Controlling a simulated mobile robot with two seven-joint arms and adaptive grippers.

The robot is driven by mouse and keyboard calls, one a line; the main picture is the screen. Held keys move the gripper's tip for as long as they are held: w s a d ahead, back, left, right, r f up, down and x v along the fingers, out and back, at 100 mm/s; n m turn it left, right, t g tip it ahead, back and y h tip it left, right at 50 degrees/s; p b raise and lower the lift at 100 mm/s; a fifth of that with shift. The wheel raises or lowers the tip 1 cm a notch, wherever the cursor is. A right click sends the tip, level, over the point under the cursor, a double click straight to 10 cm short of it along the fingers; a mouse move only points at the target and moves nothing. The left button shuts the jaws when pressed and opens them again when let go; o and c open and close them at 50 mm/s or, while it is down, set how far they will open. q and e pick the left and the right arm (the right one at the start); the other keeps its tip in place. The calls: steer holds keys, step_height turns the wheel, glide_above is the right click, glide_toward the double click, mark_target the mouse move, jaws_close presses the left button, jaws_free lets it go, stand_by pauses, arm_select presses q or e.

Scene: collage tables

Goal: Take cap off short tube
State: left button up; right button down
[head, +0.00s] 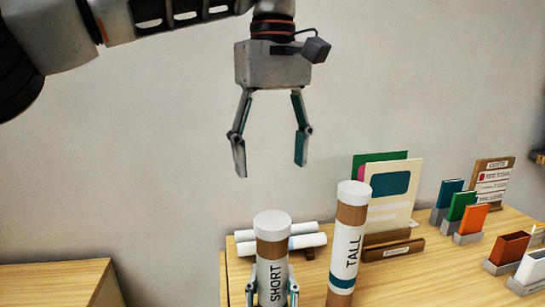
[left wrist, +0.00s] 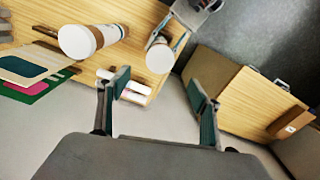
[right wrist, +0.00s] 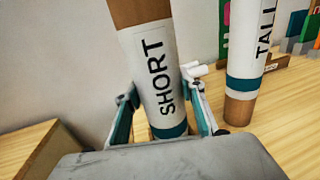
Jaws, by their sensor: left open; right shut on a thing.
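The short tube (head: 271,275) is brown cardboard with a white "SHORT" label and a white cap (head: 272,224) on its top. My right gripper (right wrist: 165,125) is shut around the lower part of the short tube (right wrist: 153,75), which stands near upright; its fingertips also show low in the head view. The cap shows from above in the left wrist view (left wrist: 160,58). My left gripper (head: 270,168) is open and empty, pointing down, well above the short tube and apart from the cap.
The tall tube (head: 346,245), with its own white cap (head: 354,193), stands just right of the short tube. White rolls (head: 310,241) lie behind. A card stand (head: 395,250) and small colored card holders (head: 462,207) are to the right. Free air surrounds the left gripper.

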mark_target(272, 219)
arm_select(q)
steer(key=shift+m, duration=0.5)
step_height(272, 219, down, 10)
steer(key=shift+f, duration=0.25)
steer(key=shift+c, duration=0.3)
steer(key=c, duration=1.3)
steer(key=shift+o, duration=0.2)
steer(key=shift+r, duration=0.3)
steer(key=shift+r, duration=0.75)
steer(key=shift+r, duration=0.15)
steer(key=shift+r, duration=1.95)
arm_select(e)
steer(key=c, duration=1.2)
jaws_free()
